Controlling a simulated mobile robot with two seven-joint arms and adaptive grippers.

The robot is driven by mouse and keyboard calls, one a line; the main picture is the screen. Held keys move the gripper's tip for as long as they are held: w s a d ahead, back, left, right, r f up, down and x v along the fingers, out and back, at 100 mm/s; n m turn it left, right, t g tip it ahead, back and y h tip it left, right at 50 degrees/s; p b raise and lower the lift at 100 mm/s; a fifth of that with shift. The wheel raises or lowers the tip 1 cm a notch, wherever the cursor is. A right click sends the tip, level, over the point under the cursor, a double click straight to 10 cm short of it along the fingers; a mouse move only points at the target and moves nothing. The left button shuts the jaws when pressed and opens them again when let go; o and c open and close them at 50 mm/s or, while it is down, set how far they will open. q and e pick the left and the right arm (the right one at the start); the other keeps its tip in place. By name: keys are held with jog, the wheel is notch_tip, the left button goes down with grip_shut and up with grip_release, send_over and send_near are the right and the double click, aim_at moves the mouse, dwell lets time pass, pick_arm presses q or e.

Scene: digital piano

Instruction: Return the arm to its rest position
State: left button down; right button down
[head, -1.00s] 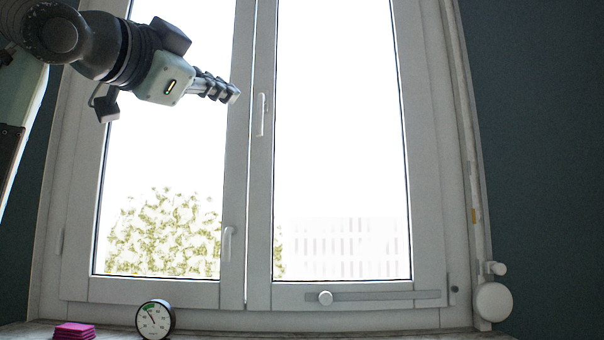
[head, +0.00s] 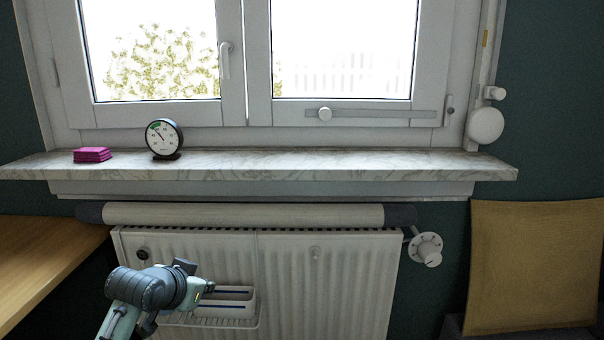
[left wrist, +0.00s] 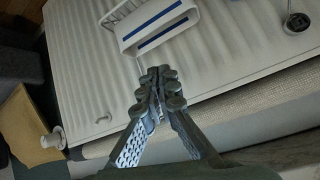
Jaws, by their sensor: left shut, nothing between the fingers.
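My left gripper (head: 209,286) is low in the head view, in front of the white radiator (head: 345,285), with its arm coming up from the bottom left. Its fingers point right, towards a white holder with blue lines (head: 235,296) at the radiator's front. In the left wrist view the fingertips (left wrist: 157,82) are together with nothing between them. The white holder (left wrist: 160,28) shows just beyond them there; I cannot tell how large the gap is. My right gripper is in neither view.
Above the radiator, a marble windowsill (head: 330,165) carries a round dial gauge (head: 163,138) and a pink stack (head: 92,155). A wooden surface (head: 40,262) lies at left, a tan cushion (head: 535,265) at right. A valve knob (head: 427,249) sticks out at the radiator's right.

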pick_arm(q)
jog(key=s+a+f+n+g+y, duration=0.1)
jog(key=s+a+f+g, duration=0.2)
jog(key=s+f, duration=1.1)
jog(key=s+a+f+n+g+y, duration=0.1)
jog(key=s+a+f+g, duration=0.3)
jog(key=s+f, duration=1.1)
jog(key=s, duration=0.2)
jog(key=shift+s+n+y, duration=0.3)
jog(key=shift+n+y, duration=0.1)
jog(key=shift+d, duration=0.1)
